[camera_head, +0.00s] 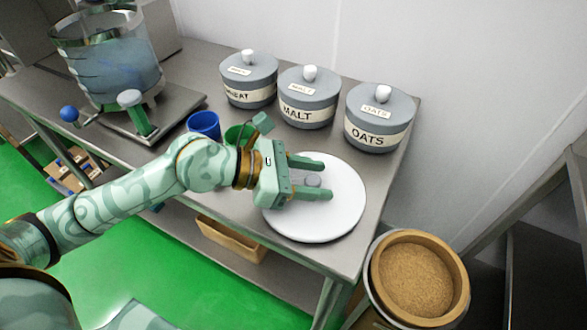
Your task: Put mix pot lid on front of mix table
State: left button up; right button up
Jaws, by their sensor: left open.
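A round white lid (337,222) with a small grey knob (312,181) lies flat at the right end of the steel table (190,83); it looks like the mix pot lid. My left gripper (327,178) is over the lid, its green fingers open. The knob shows between the two fingers, apart from them as far as I can tell. The gripper body hides the lid's left part. A clear mixing pot (110,70) with bluish contents stands at the back left. My right gripper is out of view.
Lidded jars for wheat (247,88), malt (305,108) and oats (377,128) line the table's back edge. A blue cup (204,124) and a green cup (236,133) stand beside my gripper. A tub of grain (415,280) stands off the table's right end.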

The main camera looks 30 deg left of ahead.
pick_arm(q)
jog(key=p+v, duration=0.2)
jog(key=v, duration=0.8)
jog(key=shift+s, duration=0.1)
jog(key=shift+p+v, duration=0.35)
jog(key=shift+v, duration=0.5)
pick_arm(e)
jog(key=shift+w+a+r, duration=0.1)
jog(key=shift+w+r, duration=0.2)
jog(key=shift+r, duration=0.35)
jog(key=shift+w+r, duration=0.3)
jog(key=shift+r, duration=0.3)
